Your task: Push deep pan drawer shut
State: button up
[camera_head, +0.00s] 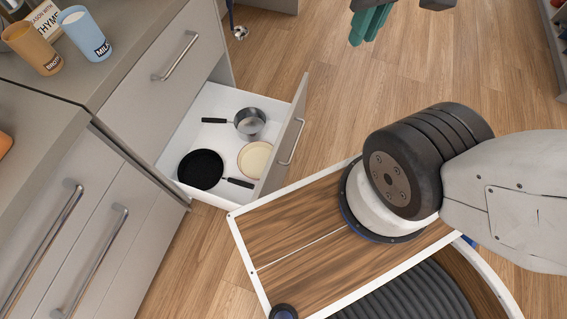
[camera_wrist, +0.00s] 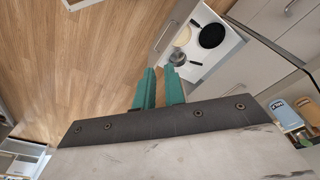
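The deep pan drawer (camera_head: 218,104) stands pulled out from the grey counter, with a white inside and a grey front with a bar handle (camera_head: 291,142). It holds a black frying pan (camera_head: 200,169), a steel saucepan (camera_head: 250,121) and a round cream pan or plate (camera_head: 255,159). In the wrist view the open drawer (camera_wrist: 222,61) is at the upper right, beyond the fingers. My gripper (camera_head: 370,24) has teal fingers and is at the top of the head view, apart from the drawer. In the wrist view my gripper (camera_wrist: 159,70) is empty, with a narrow gap between its fingers.
A closed drawer front (camera_head: 160,75) is above the open one. A blue milk cup (camera_head: 84,34) and a tan cup (camera_head: 32,47) stand on the countertop. My wood-topped base is close to the drawer front. Wood floor (camera_head: 310,50) beyond the drawer is clear.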

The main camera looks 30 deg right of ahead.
grip_shut()
jog(key=w+d+f+m+g+y, duration=0.3)
jog(key=w+d+f+m+y, duration=0.25)
jog(key=f, duration=0.45)
jog(key=w+d+f+m+g+y, duration=0.35)
jog(key=w+d+f, duration=0.25)
jog(key=w+f, duration=0.3)
jog(key=m+t+y, duration=0.4)
jog(key=m+t, duration=1.4)
send_near(305, 85)
jog(key=x, duration=0.6)
jog(key=shift+a+r, duration=0.4)
jog(key=shift+a, duration=0.15)
